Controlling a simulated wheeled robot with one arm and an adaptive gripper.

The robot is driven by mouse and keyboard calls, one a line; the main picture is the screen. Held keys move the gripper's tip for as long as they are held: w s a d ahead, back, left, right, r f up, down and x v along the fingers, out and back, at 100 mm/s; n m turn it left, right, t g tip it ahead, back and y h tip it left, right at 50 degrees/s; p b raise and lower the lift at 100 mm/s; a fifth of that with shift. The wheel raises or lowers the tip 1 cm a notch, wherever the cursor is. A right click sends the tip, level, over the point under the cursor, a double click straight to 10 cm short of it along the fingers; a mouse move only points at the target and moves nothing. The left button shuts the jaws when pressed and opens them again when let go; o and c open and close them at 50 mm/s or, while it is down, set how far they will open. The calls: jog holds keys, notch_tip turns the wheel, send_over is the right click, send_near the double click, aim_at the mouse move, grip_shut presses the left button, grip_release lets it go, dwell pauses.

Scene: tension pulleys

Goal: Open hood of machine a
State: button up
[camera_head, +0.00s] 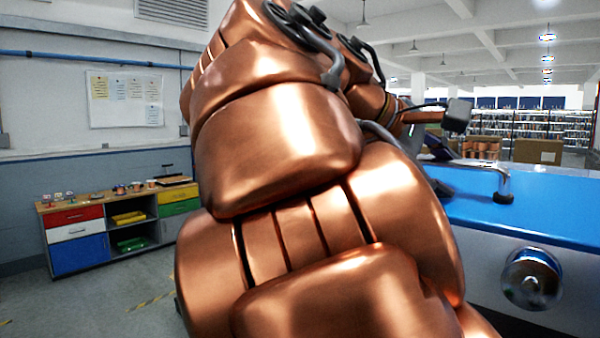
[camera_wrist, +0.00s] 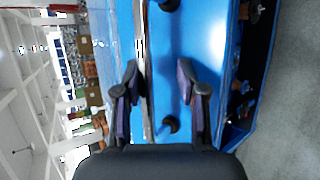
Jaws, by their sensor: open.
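The blue hood (camera_head: 540,205) of a machine fills the right of the head view and looks closed and flat. A chrome bar handle (camera_head: 478,164) with a black foot (camera_head: 503,197) stands on it. In the wrist view the blue hood (camera_wrist: 205,35) lies below my gripper (camera_wrist: 157,68). The fingers are open and apart. The handle bar (camera_wrist: 144,55) runs between them in the picture, closer to the left finger. I cannot tell whether it touches. Both black feet show on the hood. My copper arm hides much of the gripper in the head view.
A round metal knob (camera_head: 531,278) is on the machine's front. A low cabinet with coloured drawers (camera_head: 75,232) stands at the left wall under a whiteboard (camera_head: 125,99). Cardboard boxes (camera_head: 538,151) and shelves are behind the machine. The left floor is free.

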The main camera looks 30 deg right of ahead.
jog(key=a, duration=0.6)
jog(key=shift+r, duration=0.15)
jog(key=shift+a, duration=0.4)
jog(key=shift+w+a, duration=0.35)
jog(key=shift+a, duration=0.05)
jog(key=shift+s+a, duration=0.25)
jog(key=shift+a, duration=0.3)
jog(key=shift+w+a, duration=0.2)
jog(key=shift+a, duration=0.15)
